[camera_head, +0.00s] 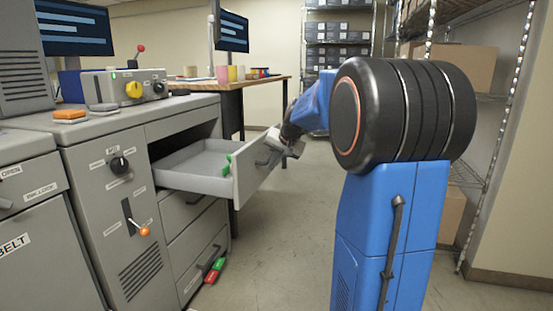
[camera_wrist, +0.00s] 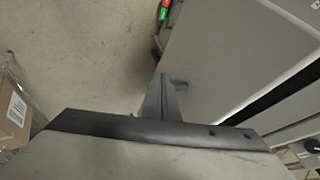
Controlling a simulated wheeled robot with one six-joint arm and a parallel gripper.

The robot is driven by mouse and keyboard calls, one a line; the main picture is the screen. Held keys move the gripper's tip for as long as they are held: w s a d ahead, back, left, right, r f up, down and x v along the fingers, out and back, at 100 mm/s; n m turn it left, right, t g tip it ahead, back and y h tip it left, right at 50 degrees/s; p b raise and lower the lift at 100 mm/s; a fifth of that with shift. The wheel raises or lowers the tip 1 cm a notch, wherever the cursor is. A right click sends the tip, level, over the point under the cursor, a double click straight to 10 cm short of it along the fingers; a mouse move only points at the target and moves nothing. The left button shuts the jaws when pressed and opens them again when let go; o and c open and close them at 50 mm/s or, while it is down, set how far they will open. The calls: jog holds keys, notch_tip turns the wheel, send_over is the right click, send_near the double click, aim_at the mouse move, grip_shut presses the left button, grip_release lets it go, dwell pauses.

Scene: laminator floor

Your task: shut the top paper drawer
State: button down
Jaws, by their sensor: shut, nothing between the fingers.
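The top paper drawer (camera_head: 190,180) is pulled out of the grey cabinet, and its inside shows. A green piece (camera_head: 227,166) is at the inner side of its front. The drawer front (camera_head: 250,178) faces right, with a dark handle (camera_head: 266,159) on it. My gripper (camera_head: 279,148) is just outside the drawer front, near the handle; I cannot tell whether it touches. In the wrist view my gripper (camera_wrist: 163,92) has its fingers shut together with nothing held, beside a pale grey panel (camera_wrist: 235,55).
Two lower drawers (camera_head: 197,237) are below, with red and green items (camera_head: 214,270) near the floor. A table with cups (camera_head: 228,74) stands behind. Shelving with cardboard boxes (camera_head: 470,68) is at the right. The floor (camera_head: 285,225) in front of the drawer is clear.

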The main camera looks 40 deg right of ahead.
aim_at(256, 174)
jog(key=w, duration=0.1)
jog(key=w+a+f, duration=0.1)
jog(key=w, duration=0.1)
jog(key=w+a+f, duration=0.1)
jog(key=w, duration=0.1)
jog(key=shift+a+f, duration=0.15)
jog(key=shift+a, duration=0.05)
jog(key=shift+a, duration=0.1)
jog(key=w+a, duration=0.7)
jog(key=w, duration=0.2)
jog(key=w+a, duration=0.7)
jog(key=w, duration=0.3)
jog(key=w+a, duration=0.8)
jog(key=w, duration=0.1)
jog(key=shift+w+a, duration=0.1)
jog(key=shift+w, duration=0.15)
jog(key=shift+w+a, duration=0.15)
jog(key=shift+w, duration=0.05)
jog(key=shift+r, duration=0.2)
